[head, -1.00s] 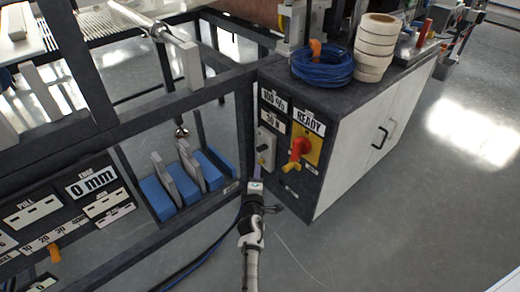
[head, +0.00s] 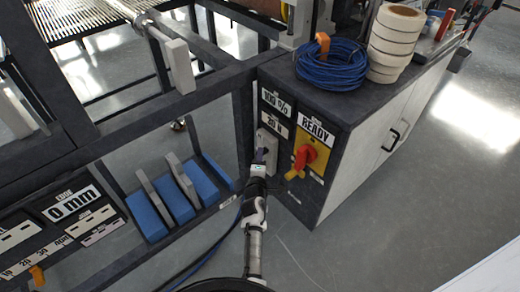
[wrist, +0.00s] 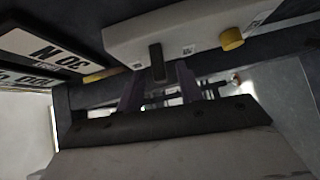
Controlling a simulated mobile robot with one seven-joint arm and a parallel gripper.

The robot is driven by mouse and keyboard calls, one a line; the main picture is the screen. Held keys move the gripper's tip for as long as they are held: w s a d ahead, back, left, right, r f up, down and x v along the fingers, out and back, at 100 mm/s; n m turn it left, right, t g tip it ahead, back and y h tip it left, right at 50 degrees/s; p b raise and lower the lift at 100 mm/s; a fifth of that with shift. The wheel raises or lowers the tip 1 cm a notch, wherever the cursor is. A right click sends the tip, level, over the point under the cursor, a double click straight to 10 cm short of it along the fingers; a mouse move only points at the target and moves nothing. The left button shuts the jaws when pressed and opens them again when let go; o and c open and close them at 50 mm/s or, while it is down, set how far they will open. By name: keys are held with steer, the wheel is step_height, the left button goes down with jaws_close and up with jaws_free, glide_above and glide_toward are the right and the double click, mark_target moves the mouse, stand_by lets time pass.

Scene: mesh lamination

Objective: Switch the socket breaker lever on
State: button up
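The pale grey socket box (head: 268,146) is on the dark cabinet's end face, left of the red-and-yellow rotary switch. In the wrist view the box (wrist: 190,30) spans the top, with a dark lever (wrist: 157,60) on its face and a yellow round knob (wrist: 232,38) to the right. My gripper (wrist: 158,87) is open, with its two purple-tinted fingers on either side of the lever and gaps showing. In the head view my gripper (head: 260,160) is right in front of the box's lower part and hides the lever.
The red-and-yellow rotary switch (head: 304,158) is close to the right of my gripper. Signs (head: 274,101) are above the box. A dark frame with blue blocks (head: 178,200) stands at left. Blue cable (head: 330,66) and tape rolls (head: 394,38) lie on the cabinet. Floor at right is free.

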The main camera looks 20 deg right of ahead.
steer(key=shift+w+d, duration=0.2)
steer(key=shift+w, duration=0.25)
